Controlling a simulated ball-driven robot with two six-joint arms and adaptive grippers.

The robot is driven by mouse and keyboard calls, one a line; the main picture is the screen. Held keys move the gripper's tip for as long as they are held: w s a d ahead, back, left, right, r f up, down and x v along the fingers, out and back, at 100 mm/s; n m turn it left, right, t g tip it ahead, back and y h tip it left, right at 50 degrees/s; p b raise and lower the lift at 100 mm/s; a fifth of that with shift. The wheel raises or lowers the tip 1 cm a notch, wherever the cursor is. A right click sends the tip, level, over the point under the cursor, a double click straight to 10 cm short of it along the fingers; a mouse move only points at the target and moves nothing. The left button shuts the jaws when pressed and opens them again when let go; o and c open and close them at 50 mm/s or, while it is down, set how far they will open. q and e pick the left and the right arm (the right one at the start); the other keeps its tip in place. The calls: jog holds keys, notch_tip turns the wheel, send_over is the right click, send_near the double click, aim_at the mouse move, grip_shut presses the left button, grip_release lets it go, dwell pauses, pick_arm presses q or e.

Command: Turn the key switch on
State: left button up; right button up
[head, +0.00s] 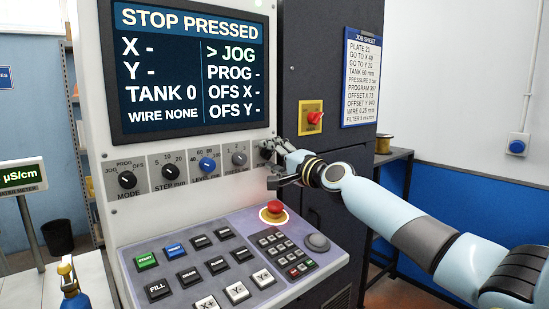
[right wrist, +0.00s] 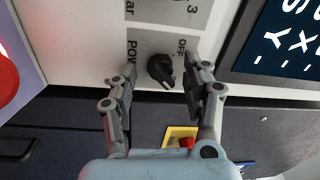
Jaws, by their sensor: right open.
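The key switch (right wrist: 161,69) is a small black knob on a grey plate marked POWER and OFF in the right wrist view. Its pointer end tilts toward the lower right of that picture, and its exact setting is hard to read. In the head view the knob is mostly hidden by my right gripper (head: 270,167) at the right end of the panel's knob row. In the right wrist view my right gripper (right wrist: 160,88) is open, with one finger on each side of the knob. A gap shows on both sides. My left gripper is not in view.
The screen (head: 192,65) reads STOP PRESSED. A red mushroom button (head: 275,207) stands on the sloped button console below my gripper. A red switch on a yellow plate (head: 311,118) is on the dark cabinet to the right. A blue bottle (head: 72,290) stands at lower left.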

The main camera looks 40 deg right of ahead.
jog(key=s, duration=0.7)
jog(key=shift+s+d+f, duration=0.2)
jog(key=shift+d+f, duration=0.05)
jog(key=shift+d, duration=0.05)
jog(key=shift+f, duration=0.1)
dwell(0.3)
